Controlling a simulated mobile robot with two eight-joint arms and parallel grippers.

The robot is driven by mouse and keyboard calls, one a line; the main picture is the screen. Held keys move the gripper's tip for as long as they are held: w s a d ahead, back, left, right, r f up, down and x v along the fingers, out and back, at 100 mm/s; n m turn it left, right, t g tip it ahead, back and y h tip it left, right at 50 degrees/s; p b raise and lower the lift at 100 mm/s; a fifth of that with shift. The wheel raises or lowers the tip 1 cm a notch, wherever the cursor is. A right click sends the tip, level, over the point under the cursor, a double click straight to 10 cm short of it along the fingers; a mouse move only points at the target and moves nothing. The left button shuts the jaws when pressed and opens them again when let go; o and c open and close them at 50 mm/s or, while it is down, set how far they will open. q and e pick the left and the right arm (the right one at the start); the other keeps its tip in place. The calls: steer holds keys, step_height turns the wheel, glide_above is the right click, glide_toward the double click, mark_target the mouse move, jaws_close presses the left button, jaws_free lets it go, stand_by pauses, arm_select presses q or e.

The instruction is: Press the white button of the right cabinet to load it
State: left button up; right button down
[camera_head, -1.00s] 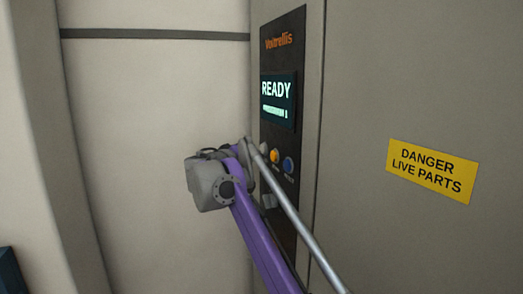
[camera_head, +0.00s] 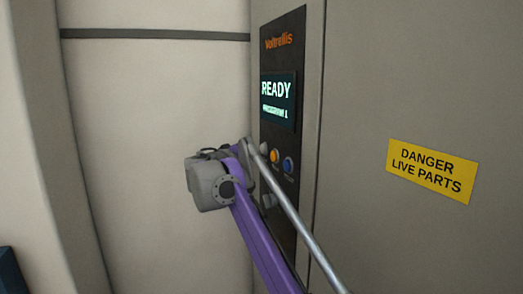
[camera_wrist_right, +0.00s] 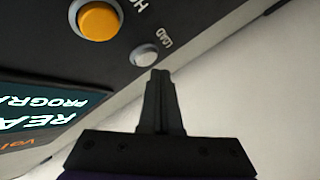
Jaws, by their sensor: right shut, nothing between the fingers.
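The white button (camera_wrist_right: 144,54), labelled LOAD, sits on the dark control panel (camera_head: 285,45) of the cabinet. It also shows in the head view (camera_head: 264,148), partly behind my arm. My right gripper (camera_wrist_right: 159,74) is shut and empty. Its fingertips are right beside the white button in the wrist view; I cannot tell whether they touch it. In the head view my right arm reaches up to the panel and its fingers are hidden. The panel's screen (camera_head: 278,98) reads READY. My left gripper is not in view.
An orange button (camera_wrist_right: 99,21) is close to the white one, and a blue button (camera_head: 288,164) is to the right of it. A yellow DANGER LIVE PARTS sign (camera_head: 431,171) is on the cabinet face. A pale wall (camera_head: 160,110) stands left of the panel.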

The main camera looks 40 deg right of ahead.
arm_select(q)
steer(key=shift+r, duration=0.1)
arm_select(e)
steer(key=shift+d, duration=0.1)
stand_by(0.4)
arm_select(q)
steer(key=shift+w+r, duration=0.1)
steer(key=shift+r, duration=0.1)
arm_select(e)
steer(key=shift+s+d, duration=0.1)
steer(key=shift+d, duration=0.2)
arm_select(q)
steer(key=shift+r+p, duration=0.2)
steer(key=shift+p, duration=0.15)
arm_select(e)
steer(key=shift+s+d, duration=0.1)
steer(key=shift+d, duration=0.3)
steer(key=shift+a, duration=0.1)
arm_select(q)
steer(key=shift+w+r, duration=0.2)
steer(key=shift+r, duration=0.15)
arm_select(e)
steer(key=shift+w+a, duration=0.2)
steer(key=shift+a, duration=0.5)
arm_select(q)
steer(key=shift+p, duration=0.3)
